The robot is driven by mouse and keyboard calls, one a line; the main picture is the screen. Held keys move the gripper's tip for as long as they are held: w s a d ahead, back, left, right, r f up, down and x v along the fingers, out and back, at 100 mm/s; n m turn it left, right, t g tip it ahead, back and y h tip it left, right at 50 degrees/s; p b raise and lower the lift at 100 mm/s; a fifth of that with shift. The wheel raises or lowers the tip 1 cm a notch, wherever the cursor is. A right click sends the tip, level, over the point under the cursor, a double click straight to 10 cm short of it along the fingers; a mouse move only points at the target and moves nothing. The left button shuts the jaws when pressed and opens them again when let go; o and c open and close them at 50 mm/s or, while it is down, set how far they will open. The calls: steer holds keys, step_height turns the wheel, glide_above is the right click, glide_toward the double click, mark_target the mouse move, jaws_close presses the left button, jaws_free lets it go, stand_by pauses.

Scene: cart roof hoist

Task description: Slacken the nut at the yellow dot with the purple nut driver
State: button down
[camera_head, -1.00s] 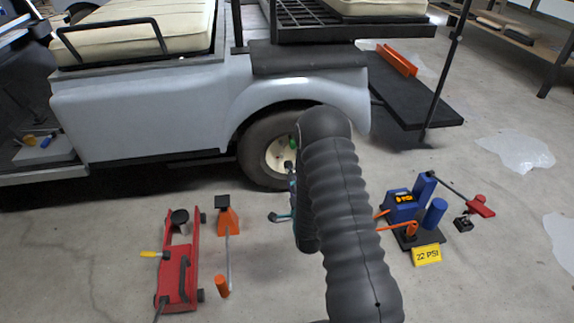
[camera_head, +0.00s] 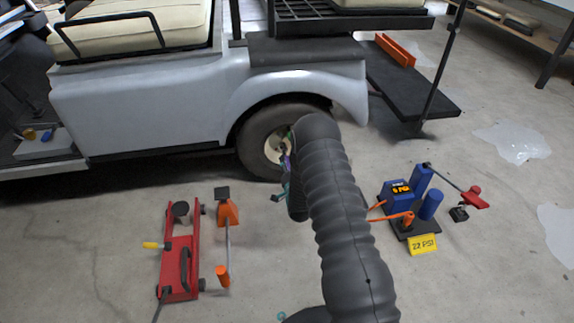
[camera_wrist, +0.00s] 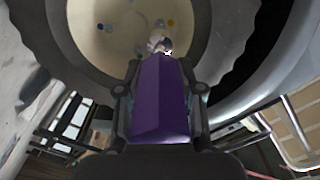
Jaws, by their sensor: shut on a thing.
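My gripper (camera_wrist: 160,78) is shut on the purple nut driver (camera_wrist: 159,105), which lies between its fingers and points at the wheel. The driver's bright metal end (camera_wrist: 160,43) shows in front of the cream wheel hub (camera_wrist: 115,60). Contact between driver and hub cannot be told. In the head view, my arm partly hides the wheel (camera_head: 250,140), and only a little purple shows.
A red floor jack (camera_head: 182,265) and an orange stand (camera_head: 228,212) are on the floor at left. A blue pump (camera_head: 396,193) with a yellow 22 PSI sign (camera_head: 423,244) is at right. The cart's fender (camera_head: 300,85) overhangs the wheel.

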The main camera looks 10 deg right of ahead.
mark_target(285, 154)
steer(key=shift+w+f+b, duration=0.1)
steer(key=shift+w+b, duration=1)
steer(key=shift+w, duration=0.45)
steer(key=shift+w+b, duration=0.45)
steer(key=shift+w, duration=0.35)
steer(key=m, duration=1)
steer(key=shift+m, duration=0.3)
steer(key=m, duration=1)
